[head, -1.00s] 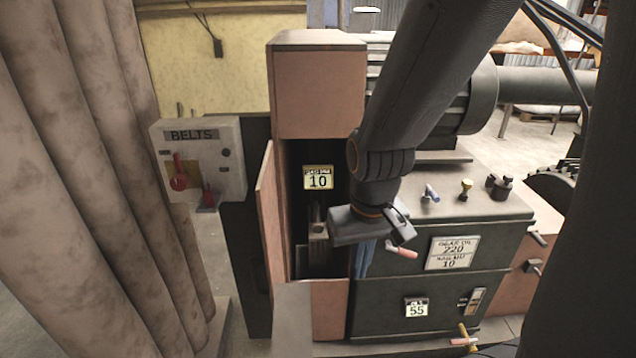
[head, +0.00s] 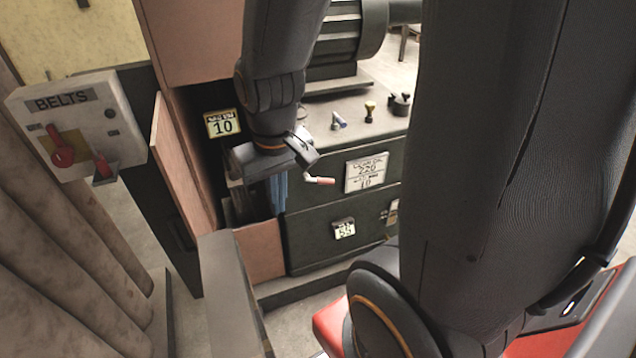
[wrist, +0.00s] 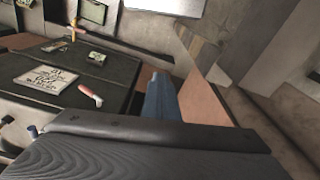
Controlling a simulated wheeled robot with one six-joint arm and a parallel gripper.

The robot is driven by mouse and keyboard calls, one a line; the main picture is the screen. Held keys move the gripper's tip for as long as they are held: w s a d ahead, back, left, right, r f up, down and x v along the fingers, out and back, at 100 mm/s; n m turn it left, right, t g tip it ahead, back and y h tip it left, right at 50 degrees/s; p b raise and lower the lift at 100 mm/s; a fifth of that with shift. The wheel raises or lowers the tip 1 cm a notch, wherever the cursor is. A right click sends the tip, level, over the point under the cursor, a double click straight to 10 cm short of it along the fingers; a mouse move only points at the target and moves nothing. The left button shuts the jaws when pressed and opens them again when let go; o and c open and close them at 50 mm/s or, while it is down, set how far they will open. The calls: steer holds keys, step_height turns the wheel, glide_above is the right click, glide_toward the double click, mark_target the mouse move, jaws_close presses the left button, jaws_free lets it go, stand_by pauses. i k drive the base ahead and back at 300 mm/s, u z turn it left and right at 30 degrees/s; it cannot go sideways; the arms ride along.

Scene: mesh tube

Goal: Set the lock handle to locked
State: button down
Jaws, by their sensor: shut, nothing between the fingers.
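My gripper (head: 278,205) points down in front of the dark machine cabinet (head: 320,220). Its blue fingers are shut and empty, and they also show in the wrist view (wrist: 156,88). A handle with an orange-red grip (head: 322,181) sticks out from the cabinet front, just right of my fingers and apart from them in the picture. It also shows in the wrist view (wrist: 90,96). On the BELTS box (head: 75,125) at the left are a red rotary handle (head: 62,155) and a red lever (head: 102,165). I cannot tell which handle is the lock.
A pinkish panel door (head: 180,165) stands open left of my gripper, beside a dark recess with a "10" label (head: 222,124). A brown curtain (head: 60,270) hangs at the left.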

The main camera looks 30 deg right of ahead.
mark_target(317, 180)
steer(key=k, duration=1.2)
steer(key=z, duration=0.65)
steer(key=i, duration=1.05)
steer(key=u, duration=0.25)
